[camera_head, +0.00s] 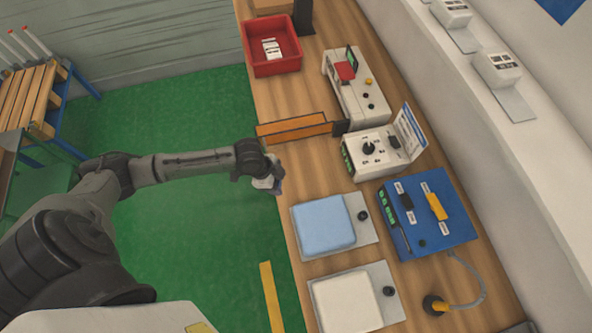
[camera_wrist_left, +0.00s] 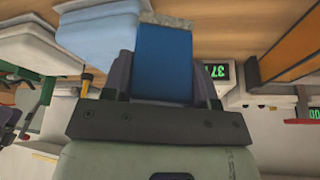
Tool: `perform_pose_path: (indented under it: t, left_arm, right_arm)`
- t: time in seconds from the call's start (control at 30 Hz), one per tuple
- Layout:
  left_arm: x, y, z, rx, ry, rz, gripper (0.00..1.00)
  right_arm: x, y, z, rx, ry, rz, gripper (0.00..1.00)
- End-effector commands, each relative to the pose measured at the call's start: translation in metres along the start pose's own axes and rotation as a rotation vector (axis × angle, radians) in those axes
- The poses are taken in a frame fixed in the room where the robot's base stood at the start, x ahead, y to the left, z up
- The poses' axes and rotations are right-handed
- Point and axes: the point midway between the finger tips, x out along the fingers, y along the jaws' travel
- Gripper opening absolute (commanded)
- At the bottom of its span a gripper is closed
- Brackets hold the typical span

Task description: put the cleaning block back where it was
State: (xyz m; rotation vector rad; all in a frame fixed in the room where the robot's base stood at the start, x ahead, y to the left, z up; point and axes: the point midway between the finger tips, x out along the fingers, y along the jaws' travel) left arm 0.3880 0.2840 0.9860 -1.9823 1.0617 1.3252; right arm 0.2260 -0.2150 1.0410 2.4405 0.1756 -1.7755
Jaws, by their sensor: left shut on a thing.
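The cleaning block (camera_wrist_left: 163,62) is blue with a rough grey end, and it fills the space between my left gripper's fingers in the left wrist view. My left gripper (camera_head: 272,184) is shut on it. In the head view the gripper hangs at the left edge of the wooden bench, beside the blue pad's plate, and the block is mostly hidden and too small to make out. My right gripper is not in view.
On the bench (camera_head: 290,95) are a red bin (camera_head: 257,52), an orange bar (camera_head: 291,126), a white device with a knob (camera_head: 370,160), a blue pad (camera_head: 323,224), a white pad (camera_head: 345,302) and a blue box (camera_head: 440,235). Green floor lies left of the bench.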

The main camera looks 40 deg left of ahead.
Motion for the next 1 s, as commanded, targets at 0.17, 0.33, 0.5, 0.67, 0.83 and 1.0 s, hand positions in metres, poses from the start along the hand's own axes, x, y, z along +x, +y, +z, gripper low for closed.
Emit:
perform_pose_path:
  t: [0.17,0.33,0.5,0.67,0.83,1.0]
  left_arm:
    - [0.025,-0.032,-0.007,-0.001,0.004,-0.001,0.24]
    - [0.05,-0.063,-0.013,-0.001,0.003,0.0,0.24]
    - [0.068,-0.085,-0.017,0.0,0.002,0.001,0.24]
    - [0.077,-0.095,-0.018,0.002,0.001,0.002,0.24]
    - [0.082,-0.099,-0.018,0.001,0.001,0.002,0.24]
    - [0.102,-0.098,-0.009,0.0,0.0,0.003,0.24]
  right_arm:
    - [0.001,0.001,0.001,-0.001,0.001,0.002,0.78]
    - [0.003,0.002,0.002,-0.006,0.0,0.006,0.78]
    - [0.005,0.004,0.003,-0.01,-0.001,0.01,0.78]
    - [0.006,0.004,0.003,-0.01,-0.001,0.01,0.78]
    - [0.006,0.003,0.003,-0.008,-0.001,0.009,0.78]
    - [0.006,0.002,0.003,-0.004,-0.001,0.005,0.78]
